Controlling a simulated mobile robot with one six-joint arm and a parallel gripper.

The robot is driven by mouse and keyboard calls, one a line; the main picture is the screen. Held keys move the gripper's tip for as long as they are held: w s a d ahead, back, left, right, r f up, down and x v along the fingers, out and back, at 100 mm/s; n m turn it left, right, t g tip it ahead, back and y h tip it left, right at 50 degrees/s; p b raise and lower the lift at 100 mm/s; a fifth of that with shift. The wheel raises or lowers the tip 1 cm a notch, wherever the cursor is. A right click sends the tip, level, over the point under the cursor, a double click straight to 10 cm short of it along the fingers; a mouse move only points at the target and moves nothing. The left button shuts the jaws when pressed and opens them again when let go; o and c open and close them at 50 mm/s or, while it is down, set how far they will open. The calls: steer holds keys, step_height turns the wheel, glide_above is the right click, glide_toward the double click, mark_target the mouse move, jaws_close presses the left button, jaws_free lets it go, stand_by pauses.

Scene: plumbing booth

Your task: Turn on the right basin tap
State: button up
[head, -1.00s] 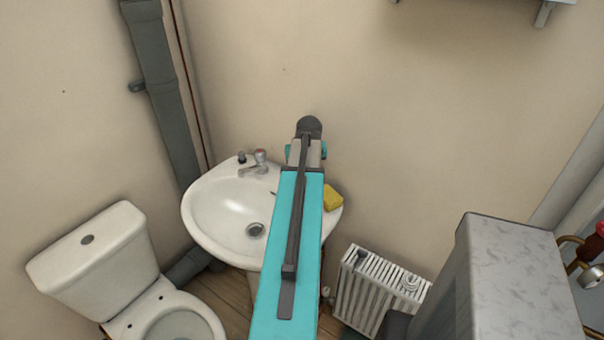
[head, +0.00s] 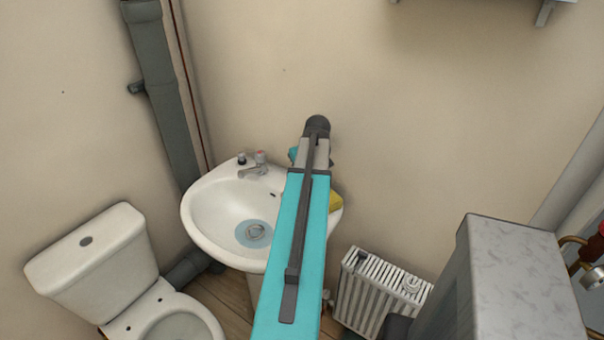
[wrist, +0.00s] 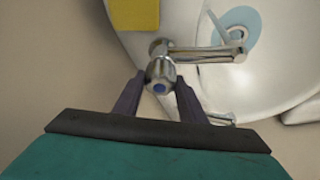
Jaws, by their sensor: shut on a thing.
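The right basin tap shows in the wrist view as a chrome tap with a blue-marked handle (wrist: 160,74) and a spout (wrist: 212,53) over the basin. My gripper (wrist: 161,82) is shut on this handle, with one dark finger on each side. In the head view my arm hides the gripper and this tap. The white basin (head: 213,207) has a pale blue disc of water (head: 244,236) around its drain; the water also shows in the wrist view (wrist: 247,22). I cannot make out a falling stream.
The red-topped left tap (head: 257,164) stands at the basin's back. A yellow sponge (head: 336,202) lies on the right rim, close to the gripped tap. A toilet (head: 95,255) stands left, a radiator (head: 377,295) right, and a grey marbled box (head: 515,265) further right.

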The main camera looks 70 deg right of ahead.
steer(key=o, duration=1.1)
steer(key=shift+w+d, duration=0.1)
steer(key=shift+w, duration=0.15)
steer(key=shift+c, duration=0.2)
steer(key=shift+s, duration=0.1)
steer(key=shift+s+r, duration=0.1)
steer(key=shift+b+v, duration=0.35)
steer(key=shift+v, duration=0.85)
steer(key=b+v, duration=0.2)
steer(key=v, duration=0.9)
steer(key=shift+r, duration=0.1)
